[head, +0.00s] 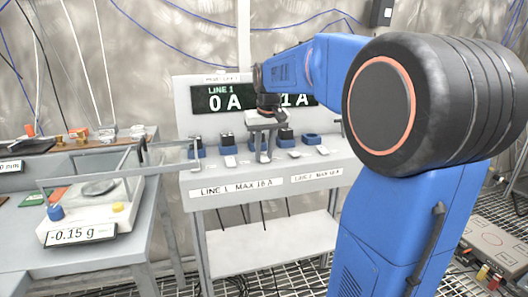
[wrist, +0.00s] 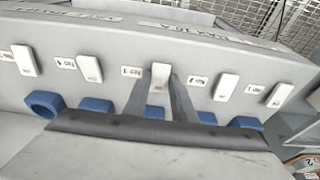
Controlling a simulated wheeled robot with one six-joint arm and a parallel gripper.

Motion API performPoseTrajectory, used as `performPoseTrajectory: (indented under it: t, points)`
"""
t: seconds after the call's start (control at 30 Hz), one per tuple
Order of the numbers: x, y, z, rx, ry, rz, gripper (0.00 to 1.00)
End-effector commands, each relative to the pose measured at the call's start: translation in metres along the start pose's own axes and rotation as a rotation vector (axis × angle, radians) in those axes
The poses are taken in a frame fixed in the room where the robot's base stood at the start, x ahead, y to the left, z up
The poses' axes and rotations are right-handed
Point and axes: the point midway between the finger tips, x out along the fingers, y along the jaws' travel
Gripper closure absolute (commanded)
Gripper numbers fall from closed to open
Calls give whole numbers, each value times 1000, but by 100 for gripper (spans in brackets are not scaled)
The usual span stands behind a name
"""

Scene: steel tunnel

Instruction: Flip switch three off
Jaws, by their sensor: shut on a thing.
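A row of white switches runs along the sloped front of the grey bench panel. The middle one, switch three (wrist: 159,73), stands third from either end in the wrist view. My gripper (wrist: 160,88) has its two grey fingers on either side of this switch and is shut on it. In the head view my gripper (head: 264,154) reaches down to the panel at the middle of the row. The neighbouring switches (wrist: 90,68) and (wrist: 226,86) are apart from the fingers. The small labels beside the switches are too blurred to read.
Blue sockets (wrist: 45,103) line the panel behind the switches, some with black plugs. A LINE 1 display (head: 224,98) reads 0 A; a second display (head: 298,100), partly hidden by my arm, shows 1 A. A scale (head: 90,210) stands on the left table.

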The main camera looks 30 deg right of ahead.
Motion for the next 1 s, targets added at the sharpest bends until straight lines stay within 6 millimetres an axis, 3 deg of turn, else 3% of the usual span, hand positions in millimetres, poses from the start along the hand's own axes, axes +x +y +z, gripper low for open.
performPoseTrajectory:
  t: [0.13,0.17,0.2,0.23,0.67,1.0]
  points:
    - [0,0,0,0,0,0,99]
    - [0,0,0,0,0,0,69]
    - [0,0,0,0,0,0,60]
    - [0,0,0,0,0,0,58]
    - [-10,0,-1,0,1,0,58]
    - [-71,0,-1,0,2,0,58]
